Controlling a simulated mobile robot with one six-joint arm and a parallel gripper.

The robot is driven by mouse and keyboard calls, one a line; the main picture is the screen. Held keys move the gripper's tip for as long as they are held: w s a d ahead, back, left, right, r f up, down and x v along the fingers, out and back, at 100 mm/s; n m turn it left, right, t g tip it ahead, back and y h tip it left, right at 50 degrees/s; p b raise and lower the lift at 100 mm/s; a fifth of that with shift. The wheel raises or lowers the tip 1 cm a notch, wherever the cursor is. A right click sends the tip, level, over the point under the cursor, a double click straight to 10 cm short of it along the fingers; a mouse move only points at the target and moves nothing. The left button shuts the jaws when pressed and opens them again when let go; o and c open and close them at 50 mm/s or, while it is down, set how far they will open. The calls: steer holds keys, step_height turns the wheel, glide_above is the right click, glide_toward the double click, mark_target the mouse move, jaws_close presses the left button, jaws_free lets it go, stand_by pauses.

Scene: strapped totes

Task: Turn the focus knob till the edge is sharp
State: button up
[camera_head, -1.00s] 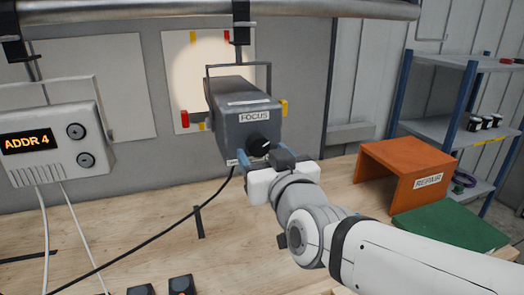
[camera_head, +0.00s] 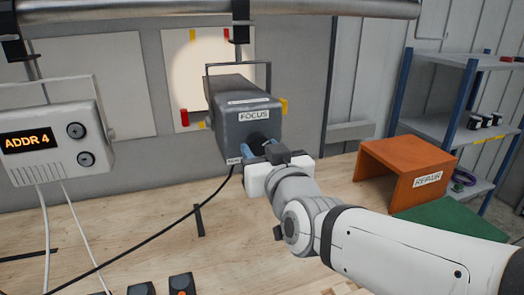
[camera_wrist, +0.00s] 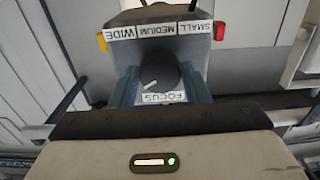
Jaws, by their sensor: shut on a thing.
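The dark grey lamp (camera_head: 243,105) hangs from the overhead bar, with a FOCUS label on its back. Its black round focus knob (camera_head: 259,140) is largely covered by my gripper (camera_head: 263,149). In the wrist view the knob (camera_wrist: 160,76) sits between the two blue fingers of my gripper (camera_wrist: 161,88), which are shut on its sides. The knob's white mark points to the lower left there. A pale light spot (camera_head: 189,73) falls on the white board (camera_head: 248,50) behind the lamp. The spot's left edge looks soft, and the lamp hides part of the spot.
A grey box reading ADDR 4 (camera_head: 70,147) hangs at left. A black cable (camera_head: 150,238) crosses the wooden bench. An orange REPAIR stand (camera_head: 400,165) and a blue-post shelf (camera_head: 455,105) are at right. Red (camera_wrist: 219,31) and yellow (camera_wrist: 102,41) tabs stick out beside the lamp.

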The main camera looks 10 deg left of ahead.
steer(key=shift+f+m+b, duration=0.25)
steer(key=shift+m+b, duration=0.05)
steer(key=shift+b, duration=0.45)
steer(key=shift+c, duration=0.4)
steer(key=shift+f+m+b, duration=0.1)
steer(key=shift+m+b, duration=0.6)
steer(key=shift+b, duration=0.5)
steer(key=shift+m+b, duration=0.75)
steer(key=shift+m, duration=0.05)
steer(key=shift+r+m, duration=0.3)
steer(key=o, duration=1)
steer(key=shift+s, duration=0.1)
